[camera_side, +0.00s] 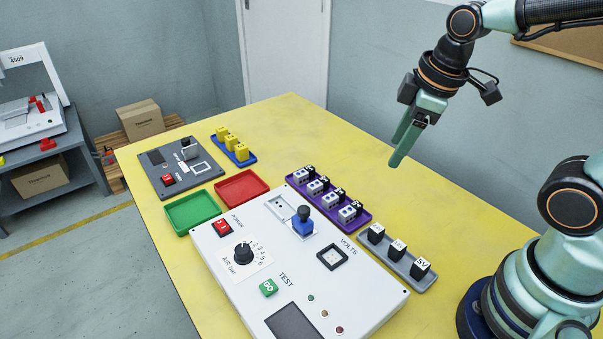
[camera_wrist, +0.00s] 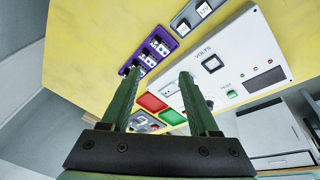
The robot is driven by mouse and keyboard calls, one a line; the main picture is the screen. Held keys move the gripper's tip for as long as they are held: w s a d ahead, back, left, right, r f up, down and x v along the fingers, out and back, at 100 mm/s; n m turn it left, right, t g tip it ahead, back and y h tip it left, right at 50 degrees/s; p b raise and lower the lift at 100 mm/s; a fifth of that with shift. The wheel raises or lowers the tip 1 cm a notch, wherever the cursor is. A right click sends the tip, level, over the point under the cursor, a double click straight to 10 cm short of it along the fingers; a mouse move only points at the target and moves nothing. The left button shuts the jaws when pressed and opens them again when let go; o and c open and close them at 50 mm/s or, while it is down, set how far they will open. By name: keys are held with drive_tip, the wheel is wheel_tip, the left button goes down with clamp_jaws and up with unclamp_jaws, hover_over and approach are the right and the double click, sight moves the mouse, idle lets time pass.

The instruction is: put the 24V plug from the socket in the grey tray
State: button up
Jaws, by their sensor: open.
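My gripper (camera_side: 405,145) is open and empty, high above the table and well clear of the plugs; its fingers also show apart in the wrist view (camera_wrist: 158,85). The grey tray (camera_side: 389,262) lies right of the white test panel. It holds three black plugs with white tops: one at the far end (camera_side: 376,233), a middle one (camera_side: 398,246), and a near one marked 5V (camera_side: 421,265).
The white test panel (camera_side: 235,285) has a knob, switches and a blue part (camera_side: 304,226) standing up. A purple tray (camera_side: 360,217) with several small parts lies behind it. Red (camera_side: 242,188) and green (camera_side: 193,212) trays lie left. The yellow table's back right is clear.

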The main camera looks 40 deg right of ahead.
drive_tip(key=r+m, duration=0.1)
drive_tip(key=m, duration=0.1)
drive_tip(key=r+m+t, duration=0.1)
drive_tip(key=m, duration=0.2)
drive_tip(key=d+r+m+t, duration=0.1)
drive_tip(key=r+m, duration=0.1)
drive_tip(key=shift+s+d, duration=0.1)
drive_tip(key=shift+s, duration=0.2)
idle(0.8)
